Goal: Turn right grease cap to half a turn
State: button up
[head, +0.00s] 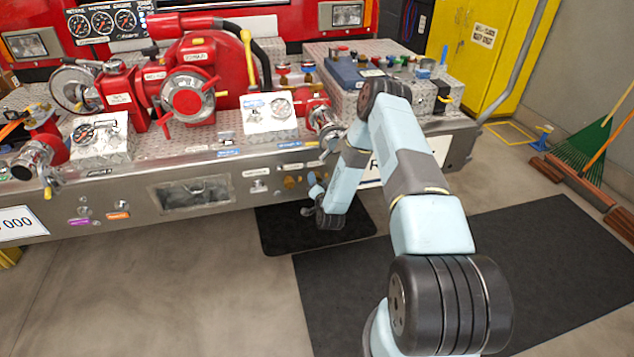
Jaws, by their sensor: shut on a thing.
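My gripper (314,184) is small in the head view, up against the lower front panel of the bumper (130,206). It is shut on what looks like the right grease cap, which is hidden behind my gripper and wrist. Brass-coloured fittings (291,182) show just left of my gripper. How far the cap is turned cannot be made out.
A red pump (200,75) with valves and gauges stands on the bumper deck. A right-hand outlet (321,116) juts out above my gripper. Black mats (470,270) lie on the floor.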

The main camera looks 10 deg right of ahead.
jog(key=o, duration=1.1)
jog(key=shift+f, duration=0.1)
jog(key=shift+c, duration=0.2)
jog(key=shift+s, duration=0.15)
jog(key=s, duration=1.3)
jog(key=shift+s, duration=0.25)
